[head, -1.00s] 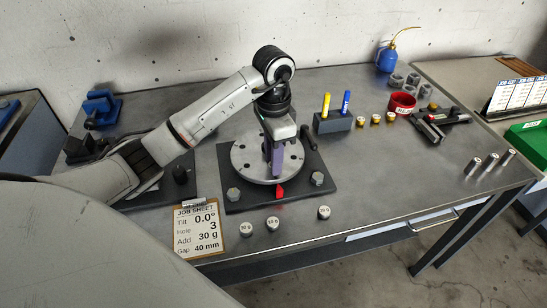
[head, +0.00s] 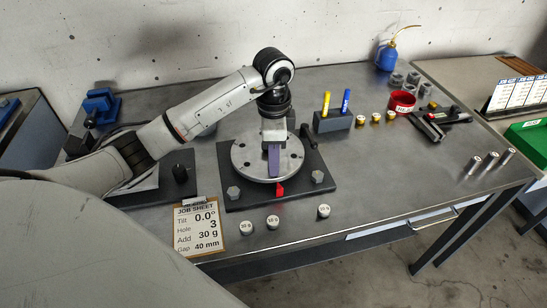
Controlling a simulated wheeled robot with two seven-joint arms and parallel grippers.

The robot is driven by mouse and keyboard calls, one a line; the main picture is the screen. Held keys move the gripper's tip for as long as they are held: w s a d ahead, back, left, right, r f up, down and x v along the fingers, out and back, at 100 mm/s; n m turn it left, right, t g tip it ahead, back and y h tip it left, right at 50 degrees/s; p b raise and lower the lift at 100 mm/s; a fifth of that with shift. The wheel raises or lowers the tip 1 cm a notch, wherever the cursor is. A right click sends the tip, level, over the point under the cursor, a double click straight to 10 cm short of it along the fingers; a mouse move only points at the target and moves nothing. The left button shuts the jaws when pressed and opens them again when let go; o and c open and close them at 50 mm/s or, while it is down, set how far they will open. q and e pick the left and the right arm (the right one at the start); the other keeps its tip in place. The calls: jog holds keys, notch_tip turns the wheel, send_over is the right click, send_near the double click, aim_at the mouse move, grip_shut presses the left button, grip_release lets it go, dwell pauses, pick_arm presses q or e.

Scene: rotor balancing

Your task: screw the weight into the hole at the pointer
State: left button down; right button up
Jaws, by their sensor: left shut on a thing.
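The round grey rotor plate (head: 242,158) lies on a dark base, with small holes around its face. The red pointer (head: 280,189) stands at its front edge. My left gripper (head: 274,176) points down over the front part of the plate, just behind the pointer. Its purple fingers are shut on the weight, which the fingers hide. I cannot tell how deep the weight sits in the hole. My right gripper is not in view.
Three loose weights, one of them here (head: 272,222), stand along the table's front. The job sheet (head: 200,229) reads hole 3, add 30 g. A pen block (head: 333,122), a red dish (head: 401,102) and a blue oil can (head: 387,56) stand further right.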

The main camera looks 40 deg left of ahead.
pick_arm(q)
jog(key=m, duration=0.6)
jog(key=shift+f+m+b, duration=0.15)
jog(key=shift+m+b, duration=0.2)
jog(key=shift+m, duration=0.05)
jog(key=m, duration=0.5)
jog(key=shift+b, duration=0.4)
jog(key=shift+m, duration=1.3)
jog(key=m+b, duration=0.1)
jog(key=m, duration=0.3)
jog(key=shift+f+m, duration=0.15)
jog(key=shift+m, duration=0.25)
jog(key=m+b, duration=0.2)
jog(key=m, duration=0.4)
jog(key=shift+d, duration=0.1)
jog(key=m+b, duration=0.1)
jog(key=m, duration=0.4)
jog(key=shift+m, duration=1.3)
